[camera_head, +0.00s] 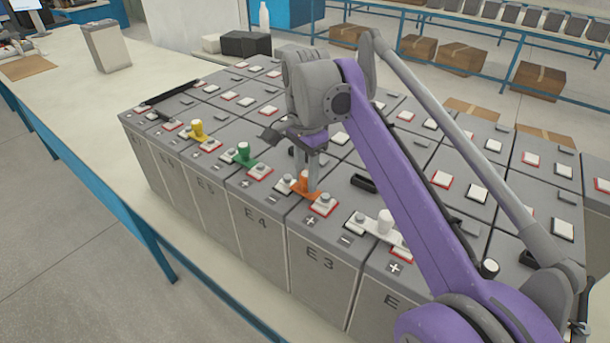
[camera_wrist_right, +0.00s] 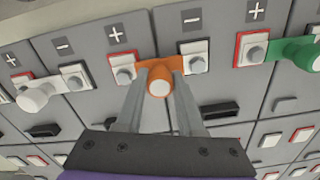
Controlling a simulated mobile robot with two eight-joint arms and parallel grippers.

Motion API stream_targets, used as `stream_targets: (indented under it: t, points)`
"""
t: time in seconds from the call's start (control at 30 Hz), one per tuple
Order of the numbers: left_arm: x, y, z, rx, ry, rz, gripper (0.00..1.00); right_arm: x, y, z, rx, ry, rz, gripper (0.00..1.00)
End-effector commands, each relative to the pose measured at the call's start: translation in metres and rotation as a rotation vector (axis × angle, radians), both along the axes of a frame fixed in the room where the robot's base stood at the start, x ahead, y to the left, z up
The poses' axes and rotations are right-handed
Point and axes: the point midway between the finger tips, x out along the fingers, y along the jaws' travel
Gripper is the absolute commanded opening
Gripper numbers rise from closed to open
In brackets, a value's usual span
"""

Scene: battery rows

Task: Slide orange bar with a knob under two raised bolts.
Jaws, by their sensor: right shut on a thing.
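The orange bar (camera_head: 311,193) with its upright knob (camera_wrist_right: 159,84) is at the battery marked E3, near the front edge of the battery block. My right gripper (camera_wrist_right: 159,77) is shut on the knob, one finger on each side. In the wrist view the bar (camera_wrist_right: 174,63) spans between two bolts, the left bolt (camera_wrist_right: 124,75) and the right bolt (camera_wrist_right: 196,65), each over a red-edged or white pad. The bar's ends reach close to the bolts. I cannot tell whether they lie under the bolt heads. My left gripper is not in view.
Beside it sit a green bar with knob (camera_head: 243,154), a yellow one (camera_head: 198,130) and a white one (camera_head: 385,223) on neighbouring batteries. Black handles, such as one handle (camera_head: 363,183), stand up from the tops. A bench (camera_head: 90,70) holds the block.

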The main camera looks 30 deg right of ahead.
Motion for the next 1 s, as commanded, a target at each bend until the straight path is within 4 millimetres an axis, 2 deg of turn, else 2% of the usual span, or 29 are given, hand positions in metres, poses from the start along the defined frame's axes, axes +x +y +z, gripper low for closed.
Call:
stream_targets:
  t: [0.77, 0.8, 0.93, 0.97, 1.0]
  points:
    - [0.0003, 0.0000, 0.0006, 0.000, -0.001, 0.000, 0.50, 0.0003, -0.0010, -0.0021, -0.003, -0.001, -0.001, 0.00]
    - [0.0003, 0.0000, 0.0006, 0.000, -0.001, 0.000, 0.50, 0.0003, -0.0009, -0.0022, -0.002, -0.001, -0.001, 0.44]
    - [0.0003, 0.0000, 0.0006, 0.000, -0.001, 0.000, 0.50, 0.0003, -0.0008, -0.0021, -0.002, -0.001, -0.001, 0.68]
    - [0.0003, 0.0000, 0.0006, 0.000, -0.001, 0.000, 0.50, 0.0003, -0.0008, -0.0021, -0.002, -0.001, 0.000, 0.72]
    - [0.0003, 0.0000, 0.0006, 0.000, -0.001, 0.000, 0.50, 0.0003, -0.0007, -0.0022, -0.002, -0.001, 0.000, 0.72]
